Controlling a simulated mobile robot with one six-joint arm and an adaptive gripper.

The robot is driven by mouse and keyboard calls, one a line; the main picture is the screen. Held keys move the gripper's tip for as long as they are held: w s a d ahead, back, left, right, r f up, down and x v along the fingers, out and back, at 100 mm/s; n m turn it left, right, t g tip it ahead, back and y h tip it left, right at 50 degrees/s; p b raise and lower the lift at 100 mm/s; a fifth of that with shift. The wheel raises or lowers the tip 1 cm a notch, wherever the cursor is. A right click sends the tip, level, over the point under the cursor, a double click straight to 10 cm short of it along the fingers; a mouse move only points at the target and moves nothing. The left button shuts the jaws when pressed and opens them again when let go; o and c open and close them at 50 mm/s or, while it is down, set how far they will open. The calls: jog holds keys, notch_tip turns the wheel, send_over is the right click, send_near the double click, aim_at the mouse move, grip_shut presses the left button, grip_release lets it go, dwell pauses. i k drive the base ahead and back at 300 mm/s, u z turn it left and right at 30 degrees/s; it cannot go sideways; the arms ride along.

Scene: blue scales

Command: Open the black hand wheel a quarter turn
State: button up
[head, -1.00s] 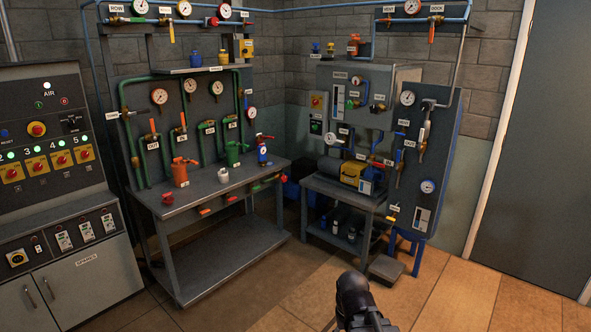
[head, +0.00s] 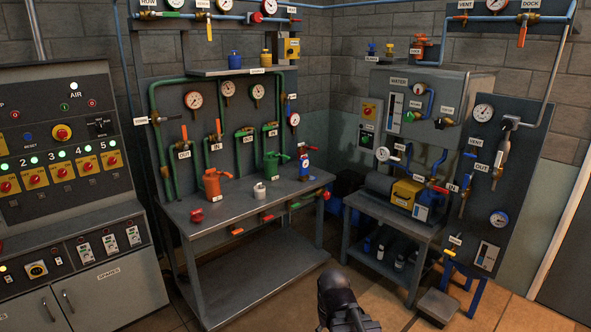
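A small dark wheel on a brass valve (head: 445,122) shows on the front of the grey box marked WATER (head: 420,92), on the right-hand stand. It may be the black hand wheel, but it is too small to be sure of its colour or its turn. A dark rounded part of my own arm shows at the bottom middle, well short of both benches and touching nothing. My gripper's fingers are not visible.
A grey control cabinet (head: 118,290) fills the left. Tiled floor is open in front.

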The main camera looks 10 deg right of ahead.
aim_at(440, 124)
jog(key=z, duration=0.15)
jog(key=i, duration=1)
jog(key=z, duration=0.7)
jog(key=i, duration=1.05)
jog(key=z, duration=0.45)
